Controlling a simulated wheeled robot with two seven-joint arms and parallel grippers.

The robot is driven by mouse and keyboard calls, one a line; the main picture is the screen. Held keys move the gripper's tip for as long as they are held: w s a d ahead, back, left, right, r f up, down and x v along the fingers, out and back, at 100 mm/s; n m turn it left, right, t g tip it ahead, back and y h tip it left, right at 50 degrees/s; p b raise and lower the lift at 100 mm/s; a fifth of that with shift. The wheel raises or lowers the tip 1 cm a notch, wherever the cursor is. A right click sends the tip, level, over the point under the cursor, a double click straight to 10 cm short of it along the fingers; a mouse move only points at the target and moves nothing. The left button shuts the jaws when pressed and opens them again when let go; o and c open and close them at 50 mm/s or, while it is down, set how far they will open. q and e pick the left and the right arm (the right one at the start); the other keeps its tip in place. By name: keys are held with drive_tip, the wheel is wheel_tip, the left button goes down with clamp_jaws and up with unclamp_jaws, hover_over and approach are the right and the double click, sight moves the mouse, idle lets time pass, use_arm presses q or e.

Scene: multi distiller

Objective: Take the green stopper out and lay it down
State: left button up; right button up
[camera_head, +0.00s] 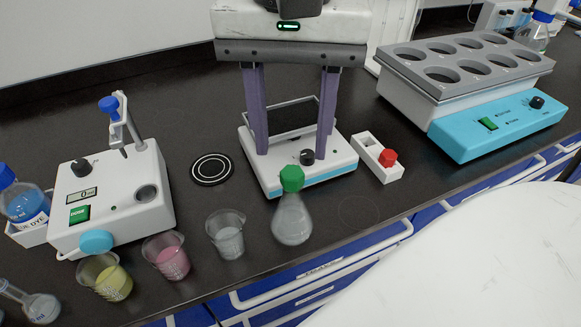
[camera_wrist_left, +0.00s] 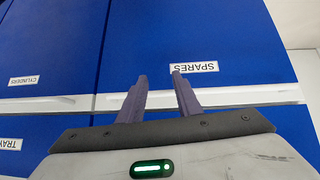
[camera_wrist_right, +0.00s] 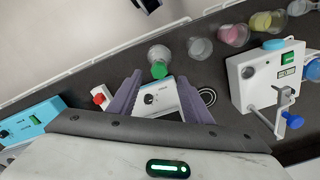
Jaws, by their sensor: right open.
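The green stopper (camera_head: 292,178) sits in the neck of a clear conical flask (camera_head: 292,220), upright near the bench's front edge. My right gripper (camera_head: 293,150) is open and empty, pointing down over a white device behind the flask. In the right wrist view the stopper (camera_wrist_right: 159,70) shows near the fingertips (camera_wrist_right: 157,82), beyond them and apart from both. The flask body (camera_wrist_right: 158,54) is partly hidden by the stopper there. My left gripper (camera_wrist_left: 158,82) is open and empty, in front of blue cabinet doors, and is out of the head view.
Beakers with clear (camera_head: 228,240), pink (camera_head: 168,258) and yellow (camera_head: 108,280) contents stand left of the flask. A small white holder with a red knob (camera_head: 388,158) is at right. A dosing machine (camera_head: 120,190) stands left; a blue-fronted block (camera_head: 490,125) stands far right. Bench is clear around the black disc (camera_head: 211,168).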

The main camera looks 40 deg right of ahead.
sight(292, 171)
wheel_tip(292, 171, down, 5)
drive_tip(key=shift+w+d+f, duration=0.1)
drive_tip(key=shift+d+f, duration=0.05)
drive_tip(key=c, duration=1.1)
